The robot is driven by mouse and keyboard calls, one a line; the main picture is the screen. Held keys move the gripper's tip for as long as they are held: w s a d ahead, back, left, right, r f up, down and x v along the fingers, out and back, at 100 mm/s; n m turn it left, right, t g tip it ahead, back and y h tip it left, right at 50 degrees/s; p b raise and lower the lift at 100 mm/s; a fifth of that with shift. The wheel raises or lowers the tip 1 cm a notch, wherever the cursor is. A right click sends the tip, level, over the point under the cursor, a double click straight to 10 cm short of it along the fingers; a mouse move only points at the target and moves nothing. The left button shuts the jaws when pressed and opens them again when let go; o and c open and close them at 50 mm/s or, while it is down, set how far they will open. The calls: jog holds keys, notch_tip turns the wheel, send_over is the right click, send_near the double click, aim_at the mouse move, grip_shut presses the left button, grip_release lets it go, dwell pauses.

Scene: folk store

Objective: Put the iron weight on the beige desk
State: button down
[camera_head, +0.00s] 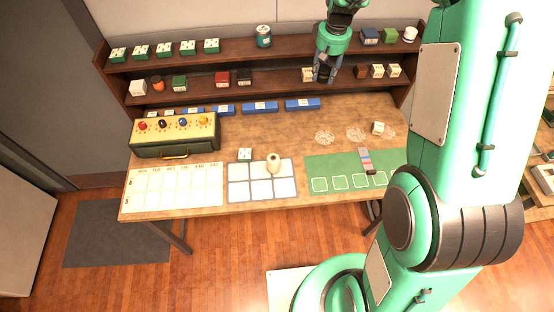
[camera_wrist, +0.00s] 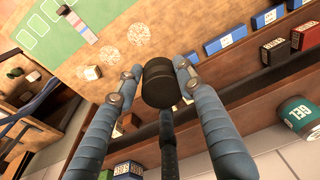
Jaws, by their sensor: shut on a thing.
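The iron weight (camera_wrist: 160,87) is a dark, short cylinder. In the wrist view it sits between the fingers of my gripper (camera_wrist: 161,70), which is shut on it. In the head view my gripper (camera_head: 325,77) hangs in front of the dark shelves, above the back right part of the desk; the weight cannot be made out there among the fingers. The beige desk (camera_head: 262,130) has a tan wooden top, which also shows in the wrist view (camera_wrist: 183,20).
A two-tier shelf (camera_head: 280,82) with boxes and tins runs along the desk's back. On the desk stand a drawer box with coloured knobs (camera_head: 175,135), a white grid mat (camera_head: 240,189), a cream roll (camera_head: 273,163) and a green mat (camera_head: 330,165). The middle of the desk is clear.

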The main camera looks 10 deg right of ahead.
jog(key=s+d+f+b, duration=0.4)
jog(key=s+f+b, duration=0.4)
jog(key=s+f, duration=0.7)
jog(key=s+d+f+b, duration=0.4)
jog(key=s+f+b, duration=0.5)
jog(key=s+f, duration=0.6)
jog(key=shift+s+d+f+m, duration=0.2)
jog(key=shift+s+f+m, duration=0.15)
jog(key=shift+s, duration=0.65)
jog(key=b, duration=0.3)
send_over(346, 166)
jog(key=shift+s+f, duration=0.25)
jog(key=shift+f, duration=0.55)
jog(key=shift+f, duration=0.1)
jog(key=shift+f+b, duration=0.35)
jog(key=shift+f, duration=1.25)
jog(key=shift+f, duration=0.15)
